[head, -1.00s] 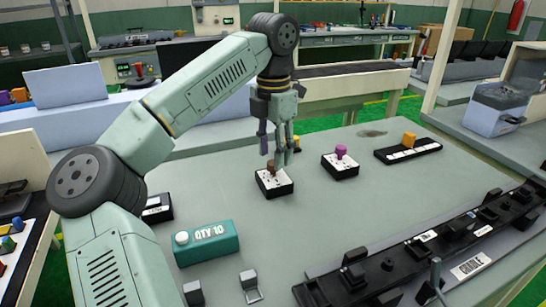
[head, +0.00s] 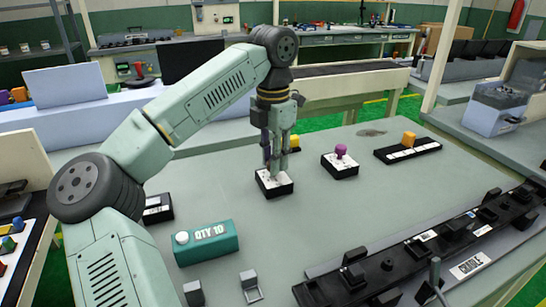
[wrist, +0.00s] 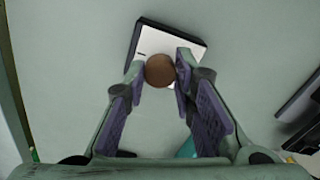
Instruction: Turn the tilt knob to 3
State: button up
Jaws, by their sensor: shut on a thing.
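A brown round knob (wrist: 160,70) sits on a small black box with a white top (head: 276,189). The box also shows in the wrist view (wrist: 185,42). My gripper (head: 275,178) points down at this box. In the wrist view the fingertips (wrist: 160,72) are on both sides of the knob, shut on it. The fingers hide most of the knob in the head view. The dial markings are too small to read, so I cannot tell the knob's setting or confirm that it is the tilt knob.
A teal "QTY 10" box (head: 207,243) stands at the front left. A long black rail (head: 420,255) runs along the front right. The bench between is clear.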

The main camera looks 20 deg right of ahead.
grip_shut()
jog(key=shift+r+m+p, duration=0.1)
jog(key=shift+m+p, duration=0.75)
jog(key=shift+m, duration=0.45)
jog(key=m+p, duration=0.2)
jog(key=m, duration=0.4)
jog(key=o, duration=0.8)
grip_release()
